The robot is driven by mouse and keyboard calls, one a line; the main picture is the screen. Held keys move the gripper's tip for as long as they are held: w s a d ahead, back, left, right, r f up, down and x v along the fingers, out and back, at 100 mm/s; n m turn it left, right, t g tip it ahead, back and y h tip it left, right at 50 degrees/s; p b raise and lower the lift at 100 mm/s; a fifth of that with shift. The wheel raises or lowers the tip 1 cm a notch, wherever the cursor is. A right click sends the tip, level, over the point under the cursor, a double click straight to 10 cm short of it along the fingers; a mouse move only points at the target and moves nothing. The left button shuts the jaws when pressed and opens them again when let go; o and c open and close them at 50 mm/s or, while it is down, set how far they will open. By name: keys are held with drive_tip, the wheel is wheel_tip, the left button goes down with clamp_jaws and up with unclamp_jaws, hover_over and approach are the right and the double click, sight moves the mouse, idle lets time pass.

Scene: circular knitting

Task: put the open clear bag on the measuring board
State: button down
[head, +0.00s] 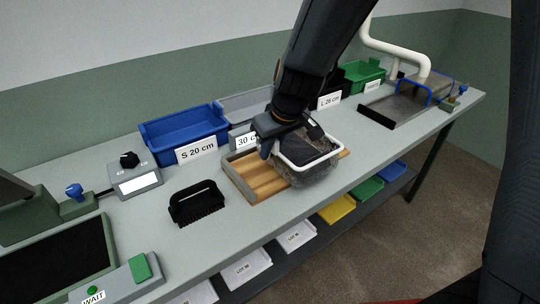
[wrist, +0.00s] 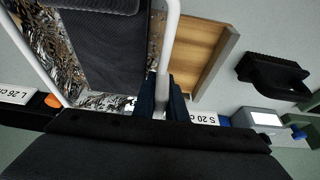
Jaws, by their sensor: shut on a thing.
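The open clear bag (head: 308,177) has a white rim and dark folded fabric inside. It also shows in the wrist view (wrist: 148,50), with its crinkled clear wall on the left. My gripper (head: 268,148) is shut on the bag's rim at its left side; the fingers also show in the wrist view (wrist: 163,95). The wooden board with a grey edge (head: 238,184), which looks like the measuring board, lies under and left of the bag. It also shows in the wrist view (wrist: 197,45). The bag overlaps the board's right part; I cannot tell whether it touches.
A black brush-like tool (head: 196,204) lies left of the board. A blue bin (head: 185,138) labelled S 20 cm and a grey bin (head: 243,106) stand behind. A small scale-like box (head: 135,178) is at left. The bench front right of the bag is clear.

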sight(277, 140)
drive_tip(key=shift+f, duration=1.1)
drive_tip(key=shift+f+b, duration=0.15)
drive_tip(key=shift+b, duration=0.25)
drive_tip(key=c, duration=1.8)
unclamp_jaws()
drive_tip(key=shift+r+p, duration=0.3)
drive_tip(key=shift+r, duration=0.1)
drive_tip(key=v, duration=1.1)
drive_tip(key=shift+s+d+r+b, duration=0.2)
drive_tip(key=shift+s+r+b, duration=0.05)
drive_tip(key=shift+b, duration=0.05)
